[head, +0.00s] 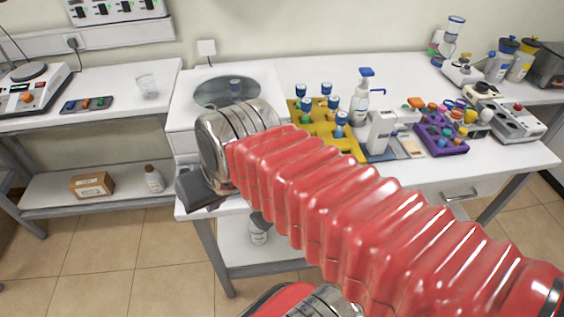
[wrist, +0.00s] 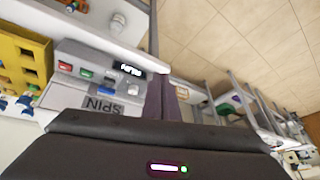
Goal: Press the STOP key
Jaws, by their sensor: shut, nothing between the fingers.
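A white and grey machine marked SPIN shows in the wrist view with its front panel (wrist: 85,56) upside down. The panel has a red key (wrist: 64,67), a green key (wrist: 86,73), a blue key (wrist: 105,90) and a lit display (wrist: 130,70). I cannot read the word STOP on any key. My gripper (wrist: 167,88) has its dark fingers together, to the right of the panel in the picture and apart from the red key. In the head view the machine's round lid (head: 226,91) shows; my gripper (head: 198,192) is low at its front, and the panel is hidden.
A yellow rack (head: 318,122) with blue-capped bottles stands right of the machine, beside a spray bottle (head: 362,98) and a purple tray (head: 440,134). A cardboard box (head: 92,185) sits on the left bench's lower shelf. The floor before the benches is clear.

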